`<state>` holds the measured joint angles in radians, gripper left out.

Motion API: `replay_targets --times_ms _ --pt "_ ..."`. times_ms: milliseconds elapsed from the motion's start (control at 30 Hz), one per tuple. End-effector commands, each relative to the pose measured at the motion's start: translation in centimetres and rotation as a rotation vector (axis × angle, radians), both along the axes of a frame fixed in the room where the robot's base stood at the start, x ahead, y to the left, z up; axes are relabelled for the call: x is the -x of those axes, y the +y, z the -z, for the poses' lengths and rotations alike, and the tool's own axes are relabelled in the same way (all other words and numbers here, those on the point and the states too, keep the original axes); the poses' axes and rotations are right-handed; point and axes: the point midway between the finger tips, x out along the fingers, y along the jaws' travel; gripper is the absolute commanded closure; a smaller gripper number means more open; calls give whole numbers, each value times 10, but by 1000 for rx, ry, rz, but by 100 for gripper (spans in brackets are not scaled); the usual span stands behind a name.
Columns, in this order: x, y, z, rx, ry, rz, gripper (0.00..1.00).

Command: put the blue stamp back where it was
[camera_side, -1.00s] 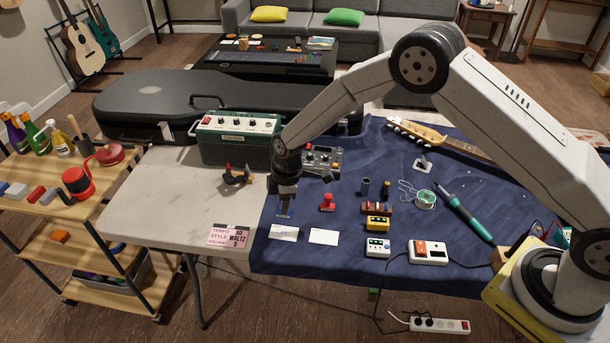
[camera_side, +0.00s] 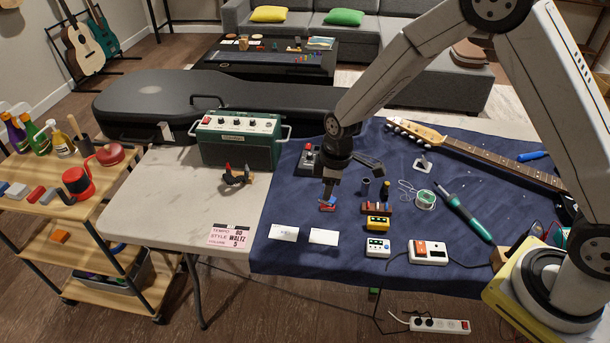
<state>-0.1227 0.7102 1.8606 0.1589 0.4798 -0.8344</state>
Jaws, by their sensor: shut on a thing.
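My gripper (camera_side: 328,201) points down over the blue cloth, shut on the small blue stamp (camera_side: 325,208). The stamp is low, behind the right-hand white card (camera_side: 324,237). The red stamp (camera_side: 333,203) shows only partly, right by the blue one and the fingertips. I cannot tell whether the two stamps touch, or whether the blue stamp rests on the cloth. A second white card (camera_side: 284,232) with a small faint mark lies to the left.
A green amplifier (camera_side: 240,140) stands at the back left. The cloth (camera_side: 290,262) in front of the cards is bare.

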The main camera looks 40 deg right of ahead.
Motion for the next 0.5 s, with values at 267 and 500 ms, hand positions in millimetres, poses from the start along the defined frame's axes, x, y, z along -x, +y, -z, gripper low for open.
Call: replay_targets --times_ms 267,500 --pt "-5 1 3 0 1 0 100" --pt "-27 3 13 0 1 0 100"
